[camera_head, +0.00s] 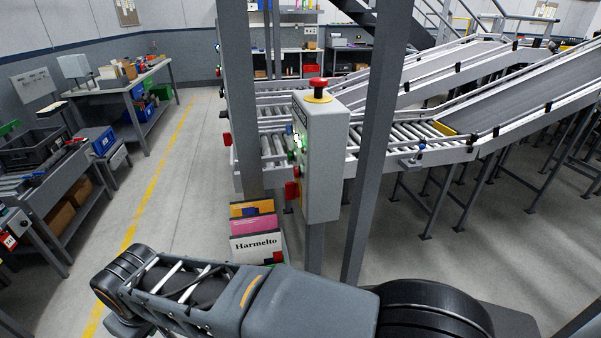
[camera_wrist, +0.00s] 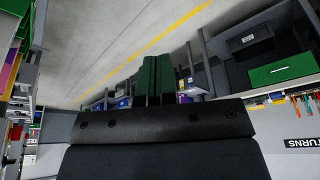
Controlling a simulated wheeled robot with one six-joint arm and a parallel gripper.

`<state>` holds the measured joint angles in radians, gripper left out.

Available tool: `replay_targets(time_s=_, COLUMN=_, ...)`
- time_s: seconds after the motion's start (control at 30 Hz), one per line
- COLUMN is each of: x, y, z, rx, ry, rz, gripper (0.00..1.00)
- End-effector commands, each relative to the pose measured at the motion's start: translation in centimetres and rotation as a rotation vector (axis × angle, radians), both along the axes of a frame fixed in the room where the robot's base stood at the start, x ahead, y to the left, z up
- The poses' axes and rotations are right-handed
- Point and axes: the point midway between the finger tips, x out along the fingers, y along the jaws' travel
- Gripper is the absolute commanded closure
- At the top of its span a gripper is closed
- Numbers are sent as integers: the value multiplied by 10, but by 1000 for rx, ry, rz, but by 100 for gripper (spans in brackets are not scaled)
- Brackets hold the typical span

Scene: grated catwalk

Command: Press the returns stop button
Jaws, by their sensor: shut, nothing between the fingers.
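A red mushroom stop button (camera_head: 318,84) on a yellow base sits on top of a grey control box (camera_head: 322,165). The box is on a post in the middle of the head view. My gripper (camera_wrist: 153,68) shows in the wrist view with its two dark green fingers together and nothing between them. The fingers point away from the stop button, which is not seen in the wrist view. In the head view my arm lies low across the front, below the box, and the gripper itself is not visible. Whether this button is the returns one cannot be read.
Grey upright posts (camera_head: 374,130) stand on both sides of the box. Roller conveyors (camera_head: 410,128) run behind it. Colourful boxes (camera_head: 255,235) stand at its foot. Workbenches (camera_head: 140,92) line the left. A wall sign ending in "TURNS" (camera_wrist: 303,142) shows at the right of the wrist view.

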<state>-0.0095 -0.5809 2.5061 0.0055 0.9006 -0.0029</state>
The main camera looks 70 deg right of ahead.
Motion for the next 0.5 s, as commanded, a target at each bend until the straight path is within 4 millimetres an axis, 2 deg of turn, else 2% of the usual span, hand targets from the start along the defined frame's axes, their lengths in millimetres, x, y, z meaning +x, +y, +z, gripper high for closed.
replay_targets(time_s=0.13, x=2, y=-5, z=3, rx=-15, ry=8, rz=-8, gripper=100)
replay_targets(time_s=0.23, x=8, y=-27, z=12, rx=-78, ry=44, rz=-38, gripper=100)
replay_targets(time_s=0.37, x=19, y=-83, z=34, rx=-229, ry=141, rz=-113, gripper=100)
replay_targets(time_s=0.5, x=20, y=-156, z=61, rx=-405, ry=277, rz=-213, gripper=100)
